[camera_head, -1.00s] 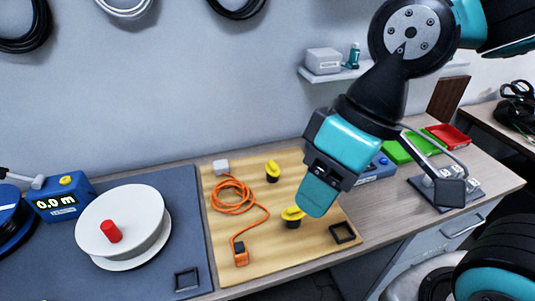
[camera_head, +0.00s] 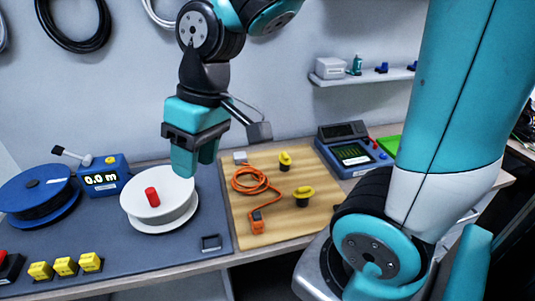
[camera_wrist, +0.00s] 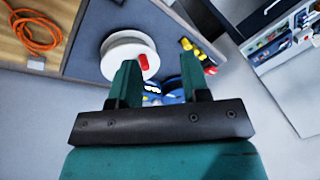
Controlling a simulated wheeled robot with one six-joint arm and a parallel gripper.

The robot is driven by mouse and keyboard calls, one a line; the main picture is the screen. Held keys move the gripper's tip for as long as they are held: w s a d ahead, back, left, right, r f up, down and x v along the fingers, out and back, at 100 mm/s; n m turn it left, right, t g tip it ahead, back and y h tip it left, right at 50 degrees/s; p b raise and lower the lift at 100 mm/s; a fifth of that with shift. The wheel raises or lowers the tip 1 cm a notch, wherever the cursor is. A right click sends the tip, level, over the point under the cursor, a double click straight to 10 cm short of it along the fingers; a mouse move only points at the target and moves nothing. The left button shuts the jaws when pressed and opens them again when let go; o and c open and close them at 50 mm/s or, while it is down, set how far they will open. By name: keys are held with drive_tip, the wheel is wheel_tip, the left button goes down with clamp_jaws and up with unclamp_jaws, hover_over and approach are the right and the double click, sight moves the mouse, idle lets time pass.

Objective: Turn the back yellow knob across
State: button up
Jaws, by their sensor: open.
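Two yellow knobs on black bases stand on the wooden board (camera_head: 257,221). The back yellow knob (camera_head: 285,158) is near the board's far edge. The front yellow knob (camera_head: 304,192) is nearer the board's front right. My gripper (camera_head: 194,172) is in the air to the left of both knobs, over the area behind the white reel, fingers pointing down. In the wrist view my gripper (camera_wrist: 158,80) has its two teal fingers apart with nothing between them. Neither knob shows in the wrist view.
An orange cable (camera_head: 248,181) lies coiled on the board, left of the knobs. A white reel (camera_head: 172,211) with a red handle stands on the grey mat. A blue tester (camera_head: 352,150) stands right of the board. My own arm covers the right side.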

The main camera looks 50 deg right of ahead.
drive_tip(key=w+d+m, duration=0.3)
drive_tip(key=w+d, duration=0.4)
drive_tip(key=d, duration=0.1)
drive_tip(key=m+h+p, duration=0.2)
drive_tip(key=m+h, duration=0.1)
drive_tip(key=m, duration=0.4)
hover_over(285, 154)
wheel_tip(285, 154, down, 6)
drive_tip(key=shift+g, duration=0.4)
wheel_tip(285, 154, down, 18)
drive_tip(key=p, duration=0.3)
drive_tip(key=shift+r+p, duration=0.15)
drive_tip(key=shift+p, duration=0.25)
clamp_jaws()
